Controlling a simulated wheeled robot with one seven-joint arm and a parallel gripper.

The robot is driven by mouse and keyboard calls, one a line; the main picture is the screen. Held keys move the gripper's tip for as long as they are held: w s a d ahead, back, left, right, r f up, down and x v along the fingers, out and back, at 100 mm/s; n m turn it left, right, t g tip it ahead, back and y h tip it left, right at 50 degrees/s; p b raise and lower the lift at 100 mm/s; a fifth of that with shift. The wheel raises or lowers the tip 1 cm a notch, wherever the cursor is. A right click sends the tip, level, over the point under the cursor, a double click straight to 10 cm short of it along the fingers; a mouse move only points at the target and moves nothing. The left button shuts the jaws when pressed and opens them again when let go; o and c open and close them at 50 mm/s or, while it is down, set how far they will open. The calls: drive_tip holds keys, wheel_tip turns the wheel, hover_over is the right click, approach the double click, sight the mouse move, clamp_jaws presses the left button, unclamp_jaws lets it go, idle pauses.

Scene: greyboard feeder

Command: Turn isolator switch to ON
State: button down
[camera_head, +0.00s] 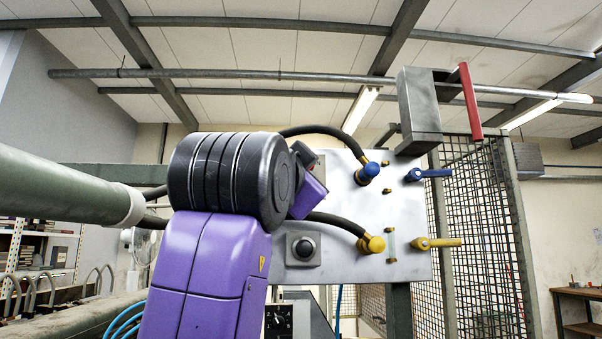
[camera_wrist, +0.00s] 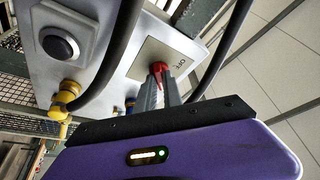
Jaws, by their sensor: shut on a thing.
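The isolator switch is a red knob (camera_wrist: 158,68) on a pale square plate (camera_wrist: 178,50) in the wrist view. The word OFF shows on the plate near the knob. My gripper (camera_wrist: 160,80) is shut on the red knob, its two grey fingers on either side of it. An ON mark cannot be made out. In the head view my purple and black arm hides the knob, and the wrist part of my arm (camera_head: 308,190) is against the panel's left side.
The grey panel (camera_head: 345,255) carries a black push button (camera_head: 303,248), a blue valve (camera_head: 428,174) and a yellow valve (camera_head: 437,243). Black hoses (camera_wrist: 112,60) run close beside my gripper. A grey box with a red lever (camera_head: 469,100) sits at the top right. Mesh fencing (camera_head: 480,220) stands to the right.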

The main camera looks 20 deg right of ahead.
idle(0.4)
drive_tip(key=c, duration=1.5)
unclamp_jaws()
drive_tip(key=shift+b+v, duration=1.45)
drive_tip(key=shift+v, duration=2.45)
